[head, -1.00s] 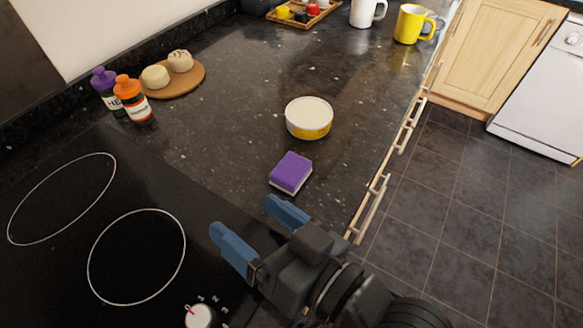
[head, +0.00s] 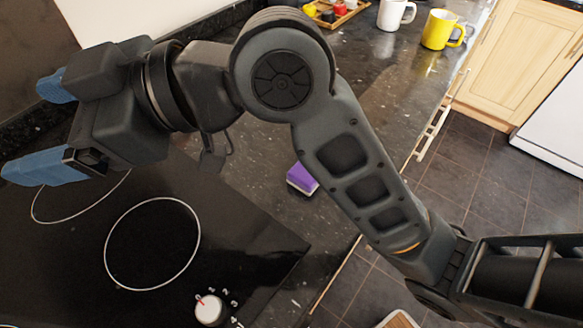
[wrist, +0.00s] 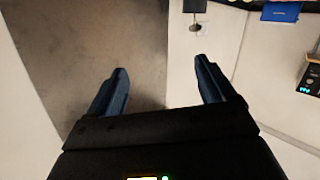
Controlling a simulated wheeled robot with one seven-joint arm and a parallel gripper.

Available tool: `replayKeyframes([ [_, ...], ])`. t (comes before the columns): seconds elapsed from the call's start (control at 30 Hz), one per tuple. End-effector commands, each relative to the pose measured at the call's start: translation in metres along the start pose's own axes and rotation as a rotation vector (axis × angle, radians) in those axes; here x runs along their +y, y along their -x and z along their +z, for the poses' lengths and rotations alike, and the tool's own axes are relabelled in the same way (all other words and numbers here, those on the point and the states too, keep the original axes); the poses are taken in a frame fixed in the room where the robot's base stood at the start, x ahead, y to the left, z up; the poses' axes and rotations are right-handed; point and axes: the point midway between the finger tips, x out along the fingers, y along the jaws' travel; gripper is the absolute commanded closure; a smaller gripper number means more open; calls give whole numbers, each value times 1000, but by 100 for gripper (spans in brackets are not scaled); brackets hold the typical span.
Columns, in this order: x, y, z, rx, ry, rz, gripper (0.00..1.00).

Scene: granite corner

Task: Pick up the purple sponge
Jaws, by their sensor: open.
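The purple sponge (head: 302,178) with a pale underside lies on the dark granite counter, in the middle of the head view. Part of my arm passes close beside it in the picture. My gripper (head: 28,128) is at the far left of the head view, raised and pointing left, well away from the sponge. Its two blue fingers are spread with nothing between them. The wrist view also shows my gripper (wrist: 160,66) open and empty, and the sponge is not in that view.
A black hob (head: 240,255) with a knob (head: 209,310) fills the lower left. A white mug (head: 396,14), a yellow mug (head: 440,29) and a tray (head: 335,17) stand at the back. Cabinets (head: 535,60) and tiled floor (head: 480,170) lie right of the counter edge.

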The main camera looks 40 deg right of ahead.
Motion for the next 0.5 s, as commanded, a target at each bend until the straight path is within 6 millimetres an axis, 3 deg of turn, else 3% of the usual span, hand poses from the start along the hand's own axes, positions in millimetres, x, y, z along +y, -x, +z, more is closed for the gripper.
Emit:
replayKeyframes([
  [0.27,-3,25,49,-362,292,-238,17],
  [0.37,1,47,76,-520,376,-324,17],
  [0.5,13,91,117,-760,466,-444,17],
])
